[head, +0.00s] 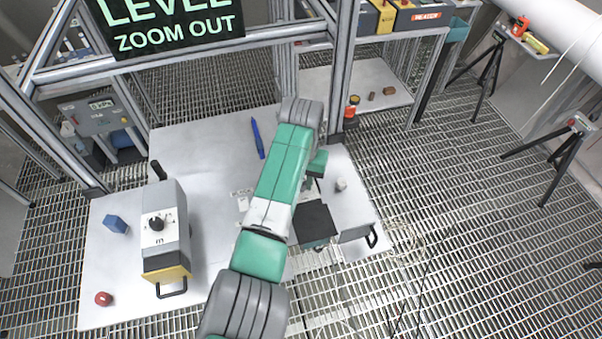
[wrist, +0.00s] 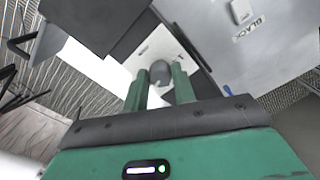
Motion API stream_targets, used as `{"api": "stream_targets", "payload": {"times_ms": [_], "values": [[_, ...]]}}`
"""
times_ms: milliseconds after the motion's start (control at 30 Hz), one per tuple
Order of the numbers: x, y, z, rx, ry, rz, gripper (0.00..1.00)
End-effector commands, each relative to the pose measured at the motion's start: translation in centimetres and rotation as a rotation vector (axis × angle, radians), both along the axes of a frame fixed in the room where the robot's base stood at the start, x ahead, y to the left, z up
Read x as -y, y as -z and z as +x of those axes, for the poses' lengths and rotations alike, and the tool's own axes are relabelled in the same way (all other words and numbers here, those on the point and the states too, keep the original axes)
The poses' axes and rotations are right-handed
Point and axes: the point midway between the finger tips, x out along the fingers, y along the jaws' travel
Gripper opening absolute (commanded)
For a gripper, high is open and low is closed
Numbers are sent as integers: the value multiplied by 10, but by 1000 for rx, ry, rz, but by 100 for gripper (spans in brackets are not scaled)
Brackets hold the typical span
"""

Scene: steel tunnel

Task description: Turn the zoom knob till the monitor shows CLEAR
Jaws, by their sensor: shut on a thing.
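The monitor (head: 172,22) at the top left of the head view reads "LEVEL" and "ZOOM OUT" in green on black; its top is cut off. In the wrist view my gripper (wrist: 161,84) is shut on a rounded dark grey knob (wrist: 160,71), with a green finger on either side. The knob sits in front of a white panel on a dark-topped device. In the head view this device (head: 316,220) stands on the white table, right of my arm. My arm hides the fingertips and the knob there. Any label on the knob cannot be read.
A grey and yellow box (head: 165,240) with a black dial stands at the table's left. A blue block (head: 115,224), a red round thing (head: 103,299), a blue pen-like thing (head: 257,139) and a small whitish cylinder (head: 341,184) lie around. Metal frame posts (head: 342,70) rise behind the table.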

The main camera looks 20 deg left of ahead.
Motion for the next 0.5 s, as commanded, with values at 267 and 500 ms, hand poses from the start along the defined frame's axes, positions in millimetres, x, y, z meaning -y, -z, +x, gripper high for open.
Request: {"api": "stream_targets", "payload": {"times_ms": [267,500], "values": [[1,-2,0,1,-218,-2,4],[1,-1,1,3,-353,-2,4]]}}
